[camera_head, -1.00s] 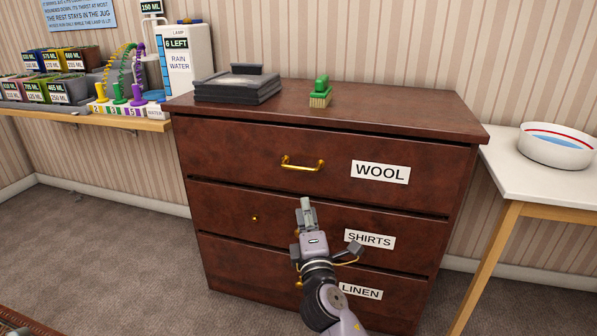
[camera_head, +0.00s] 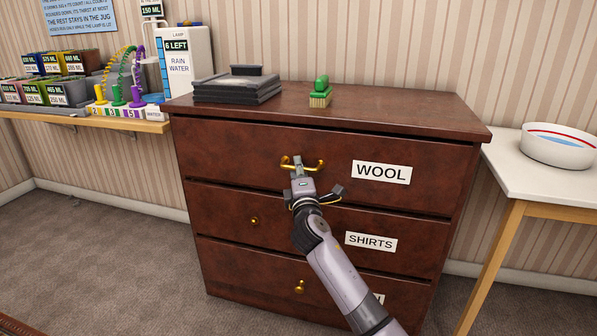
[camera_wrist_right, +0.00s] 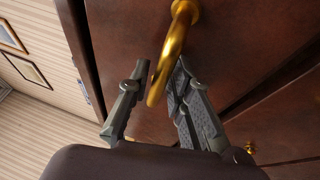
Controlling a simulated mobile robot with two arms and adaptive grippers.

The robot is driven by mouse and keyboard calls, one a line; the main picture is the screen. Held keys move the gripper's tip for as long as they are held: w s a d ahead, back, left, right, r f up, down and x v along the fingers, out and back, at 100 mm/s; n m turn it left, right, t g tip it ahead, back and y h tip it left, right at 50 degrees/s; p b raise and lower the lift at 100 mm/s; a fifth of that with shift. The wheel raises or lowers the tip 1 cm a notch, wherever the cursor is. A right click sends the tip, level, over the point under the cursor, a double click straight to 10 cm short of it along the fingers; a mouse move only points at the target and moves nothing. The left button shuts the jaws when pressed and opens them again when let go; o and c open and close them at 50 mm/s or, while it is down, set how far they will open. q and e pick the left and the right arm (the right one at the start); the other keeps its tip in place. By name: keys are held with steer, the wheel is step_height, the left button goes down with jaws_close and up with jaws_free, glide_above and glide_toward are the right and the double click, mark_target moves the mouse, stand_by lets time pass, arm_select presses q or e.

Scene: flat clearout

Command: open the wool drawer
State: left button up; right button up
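The wool drawer (camera_head: 230,147) is the top drawer of a dark red-brown dresser and is closed. Its label (camera_head: 381,172) reads WOOL. Its brass handle (camera_head: 287,164) is partly hidden by my right gripper (camera_head: 298,163) in the head view. In the right wrist view, the handle (camera_wrist_right: 176,45) runs between the two fingers of my right gripper (camera_wrist_right: 160,88). The fingers are apart. The right finger is close to the handle; I cannot tell whether it touches. A gap shows on the left finger's side. My left gripper is not in view.
Below are the SHIRTS drawer (camera_head: 220,209) and the bottom drawer, its label mostly hidden by my right arm. A green brush (camera_head: 320,93) and grey stacked trays (camera_head: 237,91) are on the dresser top. A white table with a bowl (camera_head: 557,146) stands at right.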

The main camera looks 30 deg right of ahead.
steer(key=shift+c, duration=0.2)
jaws_close()
stand_by(0.6)
